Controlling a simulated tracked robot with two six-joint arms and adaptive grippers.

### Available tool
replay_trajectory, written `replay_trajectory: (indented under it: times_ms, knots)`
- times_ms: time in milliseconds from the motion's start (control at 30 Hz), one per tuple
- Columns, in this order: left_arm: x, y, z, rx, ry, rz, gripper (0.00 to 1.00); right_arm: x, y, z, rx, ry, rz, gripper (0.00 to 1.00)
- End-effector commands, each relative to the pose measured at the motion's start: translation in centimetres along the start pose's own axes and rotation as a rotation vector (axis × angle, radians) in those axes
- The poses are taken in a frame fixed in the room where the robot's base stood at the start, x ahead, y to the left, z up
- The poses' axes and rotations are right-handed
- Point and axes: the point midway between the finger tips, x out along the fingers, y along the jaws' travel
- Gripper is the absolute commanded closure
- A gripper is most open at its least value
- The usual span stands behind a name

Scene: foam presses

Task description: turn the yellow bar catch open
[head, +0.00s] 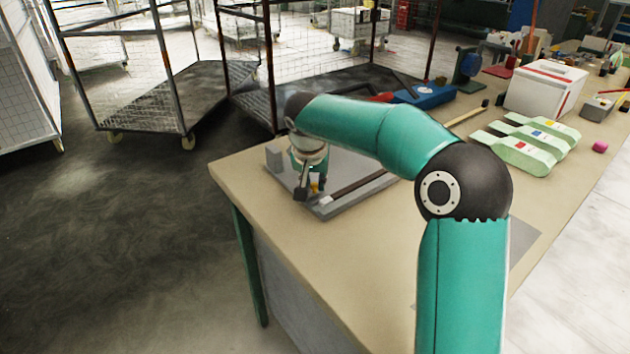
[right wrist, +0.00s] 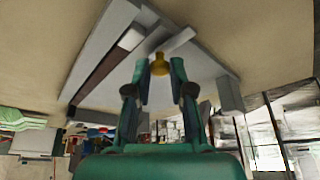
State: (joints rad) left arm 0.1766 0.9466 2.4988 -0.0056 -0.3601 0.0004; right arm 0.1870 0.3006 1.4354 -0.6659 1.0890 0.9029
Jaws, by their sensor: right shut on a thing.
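The yellow bar catch (right wrist: 160,65) sits on a grey plate (right wrist: 205,72), between the fingertips of my right gripper (right wrist: 160,76) in the right wrist view. The gripper is shut on it. A light grey bar piece (right wrist: 178,40) lies right behind the catch, close to a pale block (right wrist: 131,38) at the end of a dark bar (right wrist: 103,66). In the head view my right gripper (head: 310,188) points down at the plate (head: 372,188) near the table's left corner, and only a small bit of yellow (head: 316,182) shows. My left gripper is not in view.
The plate lies on a beige table (head: 290,235). Light green packs (head: 513,150), a white box (head: 542,88) and a blue tool (head: 425,95) stand further along it. Wire trolleys (head: 170,90) stand on the floor beyond. The table's front left is clear.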

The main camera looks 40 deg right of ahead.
Motion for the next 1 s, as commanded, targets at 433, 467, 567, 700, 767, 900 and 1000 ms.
replay_trajectory:
  times_ms: [433, 467, 567, 700, 767, 900, 1000]
  knots:
    - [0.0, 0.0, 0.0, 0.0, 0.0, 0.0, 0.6, 0.1, 0.0, 0.0, 0.0, -0.002, 0.0, 0.53]
    - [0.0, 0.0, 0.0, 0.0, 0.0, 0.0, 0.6, 0.1, 0.0, 0.0, 0.0, -0.001, 0.0, 0.53]
    - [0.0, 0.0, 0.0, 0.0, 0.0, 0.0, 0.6, 0.1, 0.0, 0.0, 0.0, -0.001, 0.0, 0.53]
    - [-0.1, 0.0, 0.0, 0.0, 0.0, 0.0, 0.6, -0.4, 0.0, 0.0, -0.001, 0.0, -0.001, 0.53]
    - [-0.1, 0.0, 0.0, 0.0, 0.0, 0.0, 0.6, -0.9, 0.0, 0.0, -0.001, 0.001, -0.001, 0.53]
    - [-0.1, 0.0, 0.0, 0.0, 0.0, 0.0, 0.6, -2.9, -0.1, 0.0, 0.0, 0.002, -0.003, 0.53]
    - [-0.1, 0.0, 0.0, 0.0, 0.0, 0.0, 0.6, -4.9, -0.1, -0.1, 0.001, 0.003, -0.004, 0.53]
